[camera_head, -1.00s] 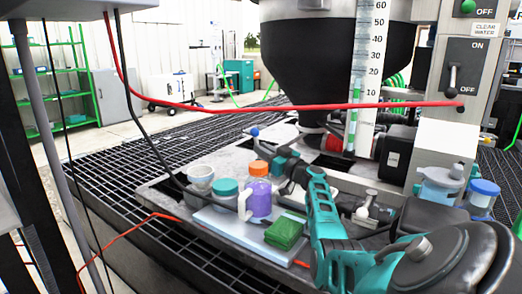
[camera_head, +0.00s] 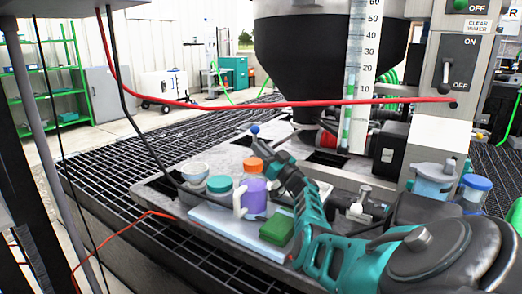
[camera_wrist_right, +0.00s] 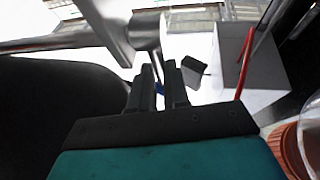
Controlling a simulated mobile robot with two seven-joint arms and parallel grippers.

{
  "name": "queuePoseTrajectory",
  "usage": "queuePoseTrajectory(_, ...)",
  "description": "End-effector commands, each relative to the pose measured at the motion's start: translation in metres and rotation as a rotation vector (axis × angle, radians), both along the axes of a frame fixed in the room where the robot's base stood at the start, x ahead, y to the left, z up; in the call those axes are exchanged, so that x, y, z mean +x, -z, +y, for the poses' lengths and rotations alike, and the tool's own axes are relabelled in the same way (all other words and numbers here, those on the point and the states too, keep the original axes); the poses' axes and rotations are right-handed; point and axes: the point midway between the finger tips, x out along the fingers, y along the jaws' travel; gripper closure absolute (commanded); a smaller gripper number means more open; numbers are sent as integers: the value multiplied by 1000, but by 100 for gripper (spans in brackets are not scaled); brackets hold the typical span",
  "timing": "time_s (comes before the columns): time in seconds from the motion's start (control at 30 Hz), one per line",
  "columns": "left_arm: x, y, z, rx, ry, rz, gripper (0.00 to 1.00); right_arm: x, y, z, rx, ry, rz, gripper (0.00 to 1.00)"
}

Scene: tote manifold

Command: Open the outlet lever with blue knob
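The blue knob (camera_head: 254,129) shows in the head view just above the tip of my right gripper (camera_head: 259,146), beside the hopper outlet. The lever below the knob is mostly hidden by the gripper. In the right wrist view, my two dark fingers (camera_wrist_right: 160,82) stand close together with a narrow gap. I cannot tell whether the fingers press on the knob or lever. My left gripper is not in view.
A red cable (camera_head: 270,105) crosses above. The black hopper (camera_head: 300,70) stands behind.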

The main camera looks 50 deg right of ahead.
Motion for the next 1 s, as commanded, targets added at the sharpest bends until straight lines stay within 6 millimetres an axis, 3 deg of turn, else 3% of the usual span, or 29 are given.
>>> queuePoseTrajectory(0.27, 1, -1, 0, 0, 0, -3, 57, -1, 1, 0, 0, -1, 2, 59)
queuePoseTrajectory(0.57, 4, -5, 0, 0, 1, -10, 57, 0, -4, 0, -1, -1, 1, 59)
queuePoseTrajectory(0.77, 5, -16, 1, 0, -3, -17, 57, 0, -35, 0, -4, -1, 0, 59)
queuePoseTrajectory(1.0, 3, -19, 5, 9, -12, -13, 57, -1, -94, 0, -5, 0, 0, 59)
